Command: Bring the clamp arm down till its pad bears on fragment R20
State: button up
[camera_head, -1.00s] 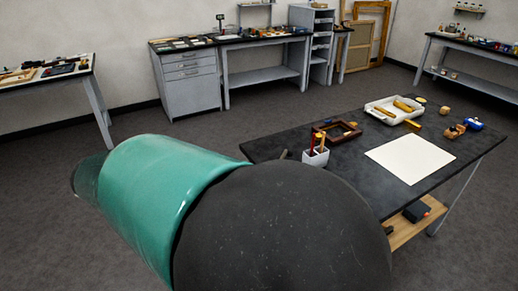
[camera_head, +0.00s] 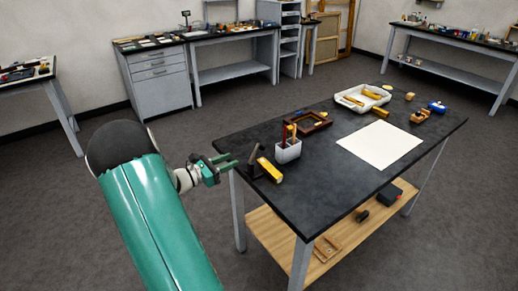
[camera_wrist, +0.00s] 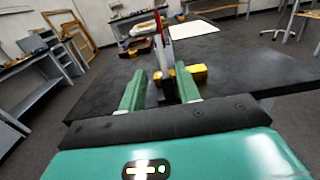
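My gripper (camera_head: 228,163) is at the near-left corner of the worktable, its two green fingers spread and nothing held between them. In the wrist view my gripper (camera_wrist: 161,86) is also open. A dark upright piece, possibly the clamp arm (camera_head: 253,164), stands on the table just beyond the fingertips. No label or pad can be made out.
A pale cup (camera_head: 288,151) with red and yellow handles stands close behind the block. Further back are a brown frame (camera_head: 310,122), a white tray (camera_head: 352,97) and a white sheet (camera_head: 380,146). The dark tabletop (camera_head: 330,192) is clear at the front.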

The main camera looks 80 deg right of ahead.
aim_at(255, 150)
jog(key=x, duration=1.3)
jog(key=shift+s+d, duration=0.1)
jog(key=shift+s, duration=0.05)
grip_shut()
